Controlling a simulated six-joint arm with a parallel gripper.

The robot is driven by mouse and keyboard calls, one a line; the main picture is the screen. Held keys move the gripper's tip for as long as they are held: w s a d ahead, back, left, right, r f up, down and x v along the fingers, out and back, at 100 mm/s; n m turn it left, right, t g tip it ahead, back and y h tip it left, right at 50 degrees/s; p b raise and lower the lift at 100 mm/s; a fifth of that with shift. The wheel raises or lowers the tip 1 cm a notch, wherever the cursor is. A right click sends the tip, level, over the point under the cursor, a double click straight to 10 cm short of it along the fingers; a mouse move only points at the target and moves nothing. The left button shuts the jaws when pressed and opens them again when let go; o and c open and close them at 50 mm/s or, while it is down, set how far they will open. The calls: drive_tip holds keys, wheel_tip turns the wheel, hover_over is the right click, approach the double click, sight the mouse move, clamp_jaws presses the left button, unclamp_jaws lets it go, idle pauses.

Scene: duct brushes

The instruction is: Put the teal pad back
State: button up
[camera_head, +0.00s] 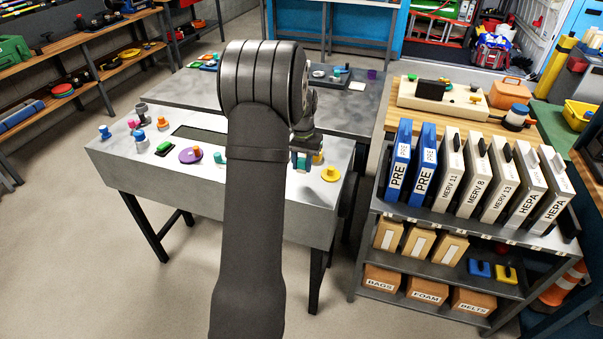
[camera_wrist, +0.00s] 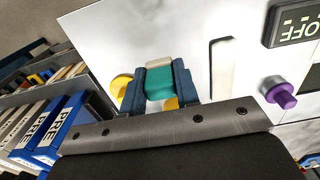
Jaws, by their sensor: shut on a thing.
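My gripper (camera_wrist: 160,88) is shut on the teal pad (camera_wrist: 160,83), a teal block with a beige strip along its top edge. The two dark blue fingers press on its left and right sides. In the head view my gripper (camera_head: 307,157) is over the right end of the white-topped bench (camera_head: 120,153), largely behind my arm. The pad cannot be made out clearly there. From these views I cannot tell whether the pad touches the bench top.
A yellow disc knob (camera_head: 331,173) stands close right of my gripper. A pale slot (camera_wrist: 222,68), a purple knob (camera_wrist: 279,93) and an OFF display (camera_wrist: 295,22) lie on the panel. Left are several coloured knobs and a dark opening (camera_head: 200,135). A filter rack (camera_head: 455,222) stands right.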

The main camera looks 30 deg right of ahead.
sight(302, 168)
drive_tip(key=shift+w+f, duration=0.1)
drive_tip(key=shift+f, duration=1.95)
drive_tip(key=o, duration=0.9)
drive_tip(key=shift+f, duration=0.15)
drive_tip(key=shift+o, duration=0.2)
wheel_tip(302, 168, up, 12)
drive_tip(key=shift+r, duration=0.2)
drive_tip(key=shift+f, duration=4.15)
